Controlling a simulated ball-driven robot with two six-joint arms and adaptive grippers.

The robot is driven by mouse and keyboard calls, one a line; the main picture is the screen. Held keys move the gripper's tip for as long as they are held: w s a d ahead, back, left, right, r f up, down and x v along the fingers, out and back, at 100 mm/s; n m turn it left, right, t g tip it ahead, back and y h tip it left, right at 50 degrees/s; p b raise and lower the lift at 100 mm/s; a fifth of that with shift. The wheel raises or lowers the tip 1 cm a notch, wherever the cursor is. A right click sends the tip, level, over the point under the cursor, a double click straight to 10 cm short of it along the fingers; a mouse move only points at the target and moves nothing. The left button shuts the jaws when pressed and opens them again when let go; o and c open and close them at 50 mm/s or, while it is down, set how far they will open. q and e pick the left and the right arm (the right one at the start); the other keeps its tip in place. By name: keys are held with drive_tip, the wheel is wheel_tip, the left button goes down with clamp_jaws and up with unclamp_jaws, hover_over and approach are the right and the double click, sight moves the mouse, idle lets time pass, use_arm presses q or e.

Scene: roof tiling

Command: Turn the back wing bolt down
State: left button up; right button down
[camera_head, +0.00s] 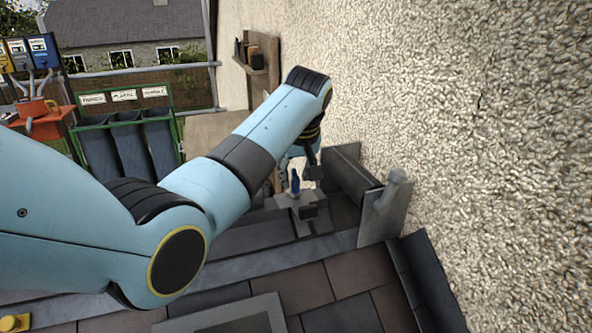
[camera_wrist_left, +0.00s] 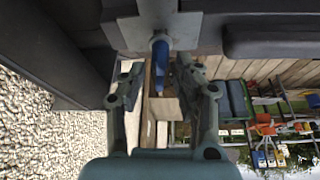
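A blue wing bolt (camera_wrist_left: 160,62) stands out from a grey metal bracket (camera_wrist_left: 155,32) in the left wrist view. In the head view the blue bolt (camera_head: 295,182) sits upright on a grey block (camera_head: 299,201) beyond the roof tiles. My left gripper (camera_wrist_left: 157,76) is open, with one finger on each side of the bolt and the tips apart. The right finger's tip is close to the bolt; I cannot tell whether it touches. In the head view my left gripper (camera_head: 298,170) is partly hidden by its own wrist. My right gripper is in neither view.
A rough stone wall (camera_head: 460,120) rises close on the right. A grey upright plate (camera_head: 383,210) with a rounded knob stands by the wall. Dark roof tiles (camera_head: 345,278) lie in front. A green rack (camera_head: 127,140) and an orange table (camera_head: 40,122) stand at the left.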

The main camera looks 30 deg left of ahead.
use_arm(q)
drive_tip(key=shift+c, duration=0.2)
drive_tip(key=c, duration=0.4)
clamp_jaws()
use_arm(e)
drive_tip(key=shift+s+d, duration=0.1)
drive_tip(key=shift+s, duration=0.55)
